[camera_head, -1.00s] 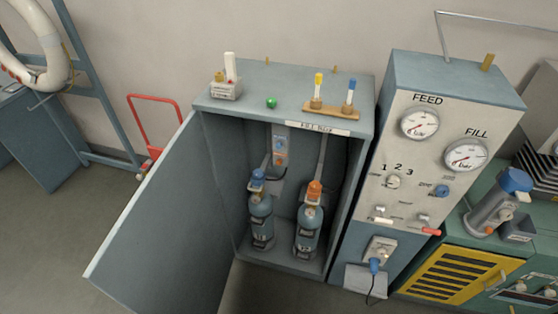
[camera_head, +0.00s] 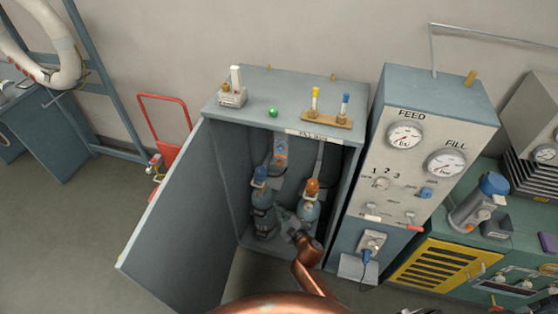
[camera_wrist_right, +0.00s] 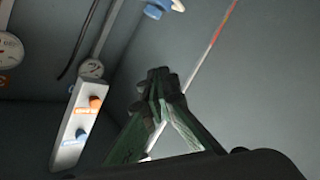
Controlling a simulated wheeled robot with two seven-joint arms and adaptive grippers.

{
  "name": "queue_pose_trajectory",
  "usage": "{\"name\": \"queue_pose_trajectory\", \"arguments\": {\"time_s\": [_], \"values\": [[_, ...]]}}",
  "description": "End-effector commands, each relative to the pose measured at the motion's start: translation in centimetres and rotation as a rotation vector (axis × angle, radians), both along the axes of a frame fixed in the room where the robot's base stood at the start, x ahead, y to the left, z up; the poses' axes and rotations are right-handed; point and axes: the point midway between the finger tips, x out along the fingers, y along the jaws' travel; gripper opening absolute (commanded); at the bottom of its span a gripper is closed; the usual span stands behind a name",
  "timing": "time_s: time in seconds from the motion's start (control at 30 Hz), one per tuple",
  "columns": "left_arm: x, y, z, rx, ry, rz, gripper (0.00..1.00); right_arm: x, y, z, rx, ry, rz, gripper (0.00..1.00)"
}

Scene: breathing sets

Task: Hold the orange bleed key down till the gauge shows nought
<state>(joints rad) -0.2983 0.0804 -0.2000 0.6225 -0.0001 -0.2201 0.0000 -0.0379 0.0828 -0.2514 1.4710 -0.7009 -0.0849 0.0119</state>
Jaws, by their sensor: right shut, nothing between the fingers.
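In the head view the block (camera_head: 280,153) is on the cabinet's back wall, between two cylinders. My right gripper (camera_head: 282,214) is at the cabinet's open front, between the cylinders and below the block. Its fingers (camera_wrist_right: 160,78) are shut and empty, apart from the keys. My left gripper is out of view.
A blue-topped cylinder (camera_head: 262,215) and an orange-topped cylinder (camera_head: 309,212) stand inside the cabinet, close around the gripper. The cabinet door (camera_head: 180,220) hangs open at left. A gauge panel (camera_head: 415,170) stands at right.

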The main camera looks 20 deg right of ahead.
Motion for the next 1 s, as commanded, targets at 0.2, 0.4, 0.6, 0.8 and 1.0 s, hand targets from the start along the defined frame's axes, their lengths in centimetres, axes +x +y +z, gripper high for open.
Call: {"name": "queue_pose_trajectory", "arguments": {"time_s": [0.2, 0.4, 0.6, 0.8, 1.0], "values": [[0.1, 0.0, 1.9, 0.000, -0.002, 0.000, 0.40, 1.5, 1.7, 9.2, -0.040, -0.131, 0.034, 0.00], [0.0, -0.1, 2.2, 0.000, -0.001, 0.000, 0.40, 1.8, 2.2, 11.4, -0.053, -0.168, 0.043, 0.00], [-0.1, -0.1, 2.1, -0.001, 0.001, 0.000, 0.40, 1.8, 2.2, 11.4, -0.053, -0.168, 0.043, 0.00], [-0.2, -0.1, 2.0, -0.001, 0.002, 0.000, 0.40, 2.1, 2.1, 11.3, -0.054, -0.169, 0.044, 0.00], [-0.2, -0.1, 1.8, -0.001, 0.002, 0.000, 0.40, 3.7, 1.0, 11.3, -0.055, -0.169, 0.045, 0.00]]}}
